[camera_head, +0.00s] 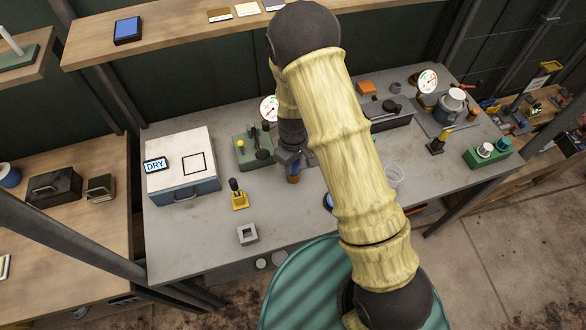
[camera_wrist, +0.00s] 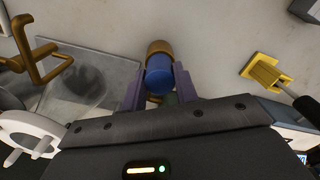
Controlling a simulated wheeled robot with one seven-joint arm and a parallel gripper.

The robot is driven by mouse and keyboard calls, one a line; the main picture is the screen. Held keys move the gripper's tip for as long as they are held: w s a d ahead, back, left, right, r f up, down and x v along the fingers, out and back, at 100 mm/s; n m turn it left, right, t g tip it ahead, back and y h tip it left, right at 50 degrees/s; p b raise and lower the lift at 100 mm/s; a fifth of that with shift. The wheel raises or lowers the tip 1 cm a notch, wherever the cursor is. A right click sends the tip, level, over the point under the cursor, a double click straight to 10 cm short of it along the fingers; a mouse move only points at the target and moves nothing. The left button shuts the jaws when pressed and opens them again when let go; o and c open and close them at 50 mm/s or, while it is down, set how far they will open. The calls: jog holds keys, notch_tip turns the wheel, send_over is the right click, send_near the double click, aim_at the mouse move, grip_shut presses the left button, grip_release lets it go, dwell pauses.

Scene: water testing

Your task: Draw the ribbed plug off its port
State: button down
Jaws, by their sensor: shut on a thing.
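My gripper (camera_wrist: 159,68) is shut on a short round piece with a blue body (camera_wrist: 158,78) and a brown end (camera_wrist: 158,47), one finger on each side. Ribs cannot be made out on it, so I cannot tell for certain that it is the ribbed plug. In the head view my gripper (camera_head: 289,159) is over the middle of the grey bench, with the brown end (camera_head: 293,179) showing below it. No port can be made out at the piece; my arm covers part of the bench. I cannot tell whether the piece touches the bench.
A white case marked DRY (camera_head: 180,160) stands left on the grey bench (camera_head: 300,228). A green unit with a gauge (camera_head: 249,150) is close left of my gripper. A yellow stand (camera_head: 239,201) and a grey square block (camera_head: 247,234) are nearer the front.

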jog(key=shift+w+r, duration=0.1)
jog(key=shift+r, duration=0.05)
jog(key=shift+d+r, duration=0.1)
jog(key=shift+r+p, duration=0.25)
jog(key=shift+p, duration=0.1)
dwell(0.4)
jog(key=shift+s+r, duration=0.1)
jog(key=shift+s, duration=0.1)
jog(key=shift+w, duration=0.1)
jog(key=shift+r, duration=0.15)
jog(key=shift+r+p, duration=1.6)
jog(key=shift+r, duration=0.35)
